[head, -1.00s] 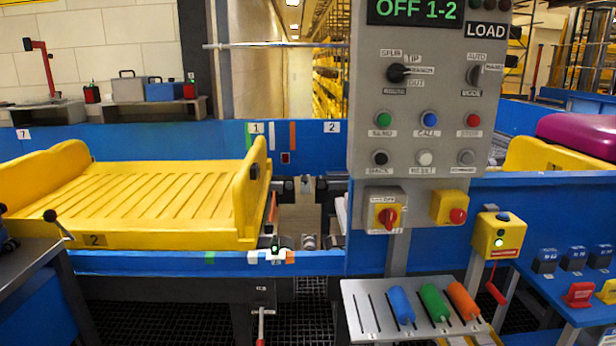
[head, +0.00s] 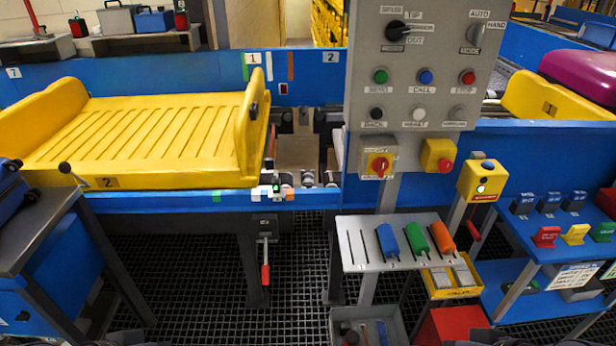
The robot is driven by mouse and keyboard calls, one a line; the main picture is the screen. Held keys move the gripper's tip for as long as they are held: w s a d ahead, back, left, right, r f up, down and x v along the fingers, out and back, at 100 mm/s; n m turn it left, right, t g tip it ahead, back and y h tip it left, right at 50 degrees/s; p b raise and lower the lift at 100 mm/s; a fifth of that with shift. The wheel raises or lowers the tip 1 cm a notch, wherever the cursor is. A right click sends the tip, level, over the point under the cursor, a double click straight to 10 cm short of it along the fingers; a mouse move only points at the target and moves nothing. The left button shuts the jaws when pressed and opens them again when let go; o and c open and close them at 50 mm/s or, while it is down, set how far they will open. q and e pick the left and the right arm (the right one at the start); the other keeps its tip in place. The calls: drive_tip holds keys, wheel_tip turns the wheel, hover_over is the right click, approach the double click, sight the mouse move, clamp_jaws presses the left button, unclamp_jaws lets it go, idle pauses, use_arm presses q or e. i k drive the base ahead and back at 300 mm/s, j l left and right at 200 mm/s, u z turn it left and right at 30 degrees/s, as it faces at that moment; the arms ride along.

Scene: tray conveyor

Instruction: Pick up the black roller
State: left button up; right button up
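No black roller can be clearly made out. A slotted grey rack (head: 352,264) below the control panel holds a blue roller (head: 387,241), a green roller (head: 416,238) and an orange roller (head: 442,237). The slots at its left are empty. A grey bin (head: 398,322) on the floor under the rack holds a few small items, one dark and one blue, too small and cut off to identify. Neither of my grippers can be made out in the head view.
A yellow tray (head: 150,182) lies on the blue conveyor at left. The grey control panel (head: 440,100) stands above the rack. A yellow box (head: 455,290) and a red box (head: 455,326) are beside the bin. A blue stand (head: 545,262) is at right, a dark-topped table (head: 38,238) at left.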

sight(307, 176)
drive_tip(key=i+j, duration=0.55)
drive_tip(key=i+j+z, duration=0.15)
drive_tip(key=i+j, duration=0.85)
drive_tip(key=j, duration=0.25)
